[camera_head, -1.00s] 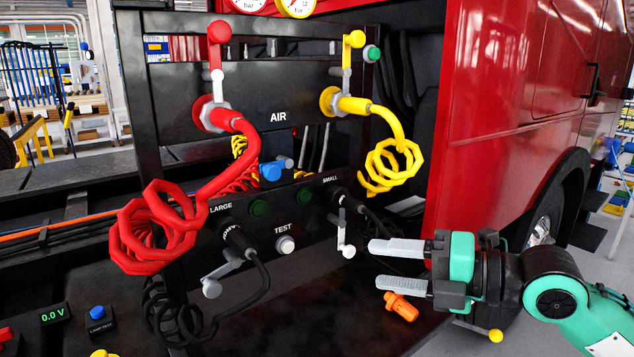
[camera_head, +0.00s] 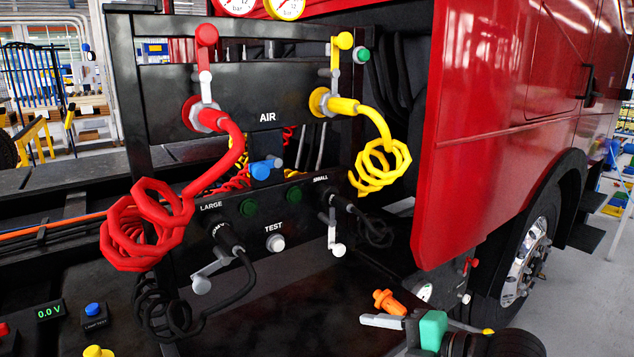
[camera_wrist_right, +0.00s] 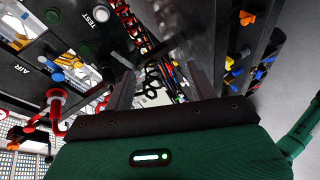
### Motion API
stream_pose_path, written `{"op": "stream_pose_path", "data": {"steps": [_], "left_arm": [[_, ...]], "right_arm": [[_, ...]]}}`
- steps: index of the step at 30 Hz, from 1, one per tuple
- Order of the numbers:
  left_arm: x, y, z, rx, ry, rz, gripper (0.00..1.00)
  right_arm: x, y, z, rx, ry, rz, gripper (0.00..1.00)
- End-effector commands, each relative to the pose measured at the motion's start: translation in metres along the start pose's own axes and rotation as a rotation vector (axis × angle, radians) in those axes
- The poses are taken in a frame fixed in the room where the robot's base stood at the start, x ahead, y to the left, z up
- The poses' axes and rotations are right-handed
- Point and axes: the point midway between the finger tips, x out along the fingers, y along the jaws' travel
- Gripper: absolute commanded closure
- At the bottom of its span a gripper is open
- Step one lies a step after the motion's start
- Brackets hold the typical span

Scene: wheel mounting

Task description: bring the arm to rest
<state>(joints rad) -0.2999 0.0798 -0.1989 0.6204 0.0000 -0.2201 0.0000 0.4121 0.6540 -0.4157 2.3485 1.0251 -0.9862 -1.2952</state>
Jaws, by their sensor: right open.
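My right gripper (camera_head: 378,321) is low in the head view, at the bottom right of the black panel. Only one pale finger shows clearly there, with part of the green body; the rest of the arm runs off the bottom edge. In the right wrist view, two fingers of the gripper (camera_wrist_right: 157,88) stand apart with nothing between them. The gripper is open and empty. My left gripper is not in view.
The black AIR panel (camera_head: 240,85) carries a red coiled hose (camera_head: 150,225) and a yellow coiled hose (camera_head: 380,165). Black cables plug in below. An orange part (camera_head: 388,302) is close above the gripper. The red truck cab (camera_head: 500,110) stands right; grey floor (camera_head: 590,300) beyond looks clear.

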Motion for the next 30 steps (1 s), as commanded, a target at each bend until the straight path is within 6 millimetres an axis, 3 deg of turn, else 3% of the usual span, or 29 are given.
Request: {"op": "stream_pose_path", "data": {"steps": [1,7,14,21,30], "left_arm": [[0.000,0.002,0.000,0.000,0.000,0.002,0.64],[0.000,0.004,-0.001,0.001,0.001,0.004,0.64],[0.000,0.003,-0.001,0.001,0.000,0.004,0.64],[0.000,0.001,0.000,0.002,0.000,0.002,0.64],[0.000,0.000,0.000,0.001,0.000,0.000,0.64]], "right_arm": [[0.004,-0.021,0.002,0.091,-0.026,-0.019,0.43],[0.008,-0.092,0.015,0.446,-0.189,-0.078,0.43],[-0.008,-0.179,0.025,0.871,-0.434,-0.116,0.43],[-0.049,-0.274,0.022,1.310,-0.771,-0.117,0.43],[-0.106,-0.354,0.001,1.651,-1.138,-0.069,0.43]]}}
